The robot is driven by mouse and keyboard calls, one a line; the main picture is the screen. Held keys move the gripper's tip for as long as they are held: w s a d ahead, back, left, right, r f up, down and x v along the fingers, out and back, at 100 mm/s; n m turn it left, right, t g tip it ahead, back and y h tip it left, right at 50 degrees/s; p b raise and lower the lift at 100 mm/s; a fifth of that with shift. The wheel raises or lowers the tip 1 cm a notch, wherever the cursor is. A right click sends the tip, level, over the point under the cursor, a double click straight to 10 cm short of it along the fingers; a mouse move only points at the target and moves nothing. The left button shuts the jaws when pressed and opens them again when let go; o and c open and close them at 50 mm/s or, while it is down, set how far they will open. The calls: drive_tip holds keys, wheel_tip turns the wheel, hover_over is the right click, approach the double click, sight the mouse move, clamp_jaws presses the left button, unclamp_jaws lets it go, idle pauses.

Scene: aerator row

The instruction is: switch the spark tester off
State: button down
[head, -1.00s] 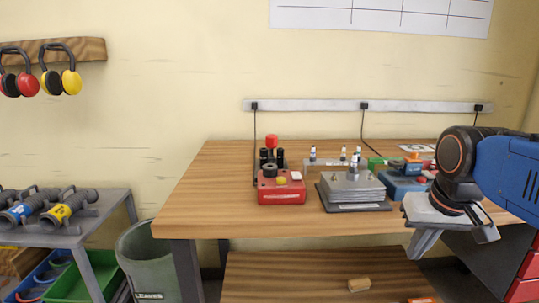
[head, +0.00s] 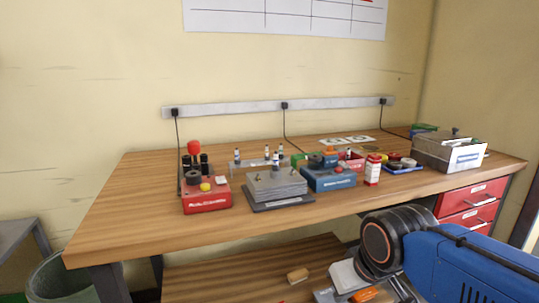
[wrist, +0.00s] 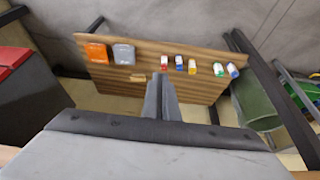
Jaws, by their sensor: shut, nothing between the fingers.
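Two powered-looking boxes stand on the wooden bench in the head view. The red box (head: 207,196) has a dark knob, a yellow button, a red-topped part and black posts behind. The blue box (head: 328,178) has a red button and an orange and dark part on top. Their labels are too small to read, so I cannot tell which is the spark tester, or whether it is on. My gripper (wrist: 163,82) is shut and empty in the wrist view, above the lower wooden shelf.
A grey stacked-plate device (head: 276,187) stands between the boxes. A red and white bottle (head: 373,171) and a grey metal box (head: 449,152) are to the right. The bench's front strip (head: 150,230) is bare. Red drawers (head: 470,200) stand below right. A bin (head: 62,280) is at left.

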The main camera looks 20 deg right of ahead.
drive_tip(key=shift+r, duration=0.1)
wheel_tip(320, 180, up, 35)
drive_tip(key=n+g, duration=0.5)
drive_tip(key=n, duration=1.3)
hover_over(345, 165)
drive_tip(key=shift+f, duration=0.25)
wheel_tip(345, 165, down, 14)
drive_tip(key=shift+r, duration=0.1)
